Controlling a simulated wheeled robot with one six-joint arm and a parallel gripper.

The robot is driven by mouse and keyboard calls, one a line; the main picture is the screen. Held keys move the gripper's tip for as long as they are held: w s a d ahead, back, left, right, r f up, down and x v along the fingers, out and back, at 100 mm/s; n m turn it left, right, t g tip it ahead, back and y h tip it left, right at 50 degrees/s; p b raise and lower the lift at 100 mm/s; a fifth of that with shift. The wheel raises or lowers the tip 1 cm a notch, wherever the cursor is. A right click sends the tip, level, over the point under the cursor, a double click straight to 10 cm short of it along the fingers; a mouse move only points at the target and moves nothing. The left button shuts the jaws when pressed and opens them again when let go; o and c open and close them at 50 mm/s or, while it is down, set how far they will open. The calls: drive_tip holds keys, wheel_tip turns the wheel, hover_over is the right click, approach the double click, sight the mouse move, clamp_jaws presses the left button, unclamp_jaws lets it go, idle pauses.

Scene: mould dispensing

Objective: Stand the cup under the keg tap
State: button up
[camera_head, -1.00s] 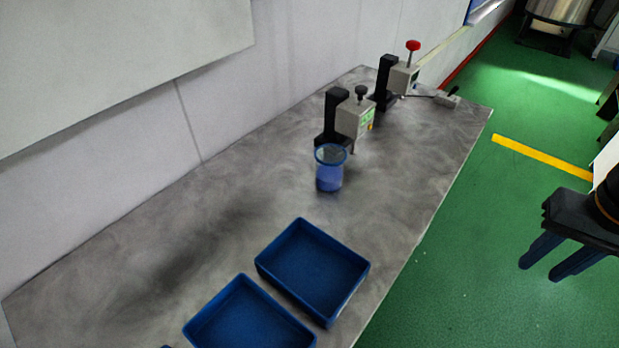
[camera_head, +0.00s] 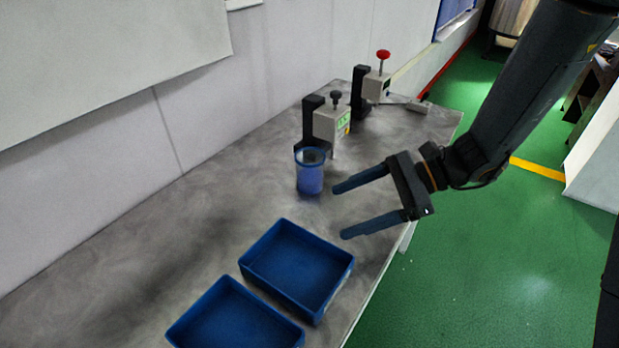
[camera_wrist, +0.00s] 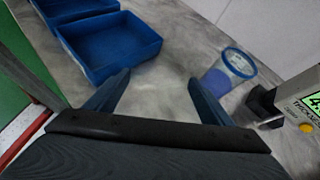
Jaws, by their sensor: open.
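The cup also shows in the wrist view (camera_wrist: 228,72), beyond the right finger. My gripper (camera_head: 338,211) is open and empty, to the right of the cup and apart from it. In the wrist view my gripper (camera_wrist: 158,88) has its fingers spread over bare table. A second dispenser with a red knob (camera_head: 377,82) stands farther back. I cannot tell which of the two is the keg tap.
Two blue trays, one nearer the cup (camera_head: 262,285) and one at the bottom (camera_head: 195,330), lie on the table (camera_head: 150,240). A wall runs along the left. The table between cup and trays is clear.

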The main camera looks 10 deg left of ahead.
sight(323, 170)
drive_tip(key=w+a+m+t+y, duration=0.1)
drive_tip(key=w, duration=0.1)
drive_tip(key=w+a+m+y, duration=0.1)
drive_tip(key=w, duration=0.1)
drive_tip(key=w+a+m+t+y, duration=0.1)
drive_tip(key=w+m, duration=0.1)
drive_tip(key=shift+w+r+t+b, duration=0.1)
drive_tip(key=shift+w+t+b, duration=0.2)
drive_tip(key=shift+w, duration=0.05)
drive_tip(key=w+a+m+t+y, duration=0.1)
drive_tip(key=w+a+t+y, duration=0.1)
drive_tip(key=w+a, duration=0.1)
drive_tip(key=shift+a+r+m+y+p, duration=0.1)
drive_tip(key=shift+r+m+y+p, duration=0.05)
drive_tip(key=shift+m+y+p, duration=0.2)
drive_tip(key=shift+a+y, duration=0.25)
drive_tip(key=shift+a, duration=0.55)
drive_tip(key=shift+w+a+p, duration=0.1)
drive_tip(key=shift+a+p, duration=0.35)
drive_tip(key=shift+a, duration=0.45)
drive_tip(key=a, duration=0.1)
drive_tip(key=w+a+p, duration=0.1)
drive_tip(key=a, duration=0.1)
drive_tip(key=a+p, duration=0.1)
drive_tip(key=a, duration=0.1)
drive_tip(key=shift+w+a+r, duration=0.1)
drive_tip(key=shift+w+a, duration=0.15)
drive_tip(key=shift+t, duration=0.3)
drive_tip(key=c, duration=1.3)
drive_tip(key=shift+c, duration=0.2)
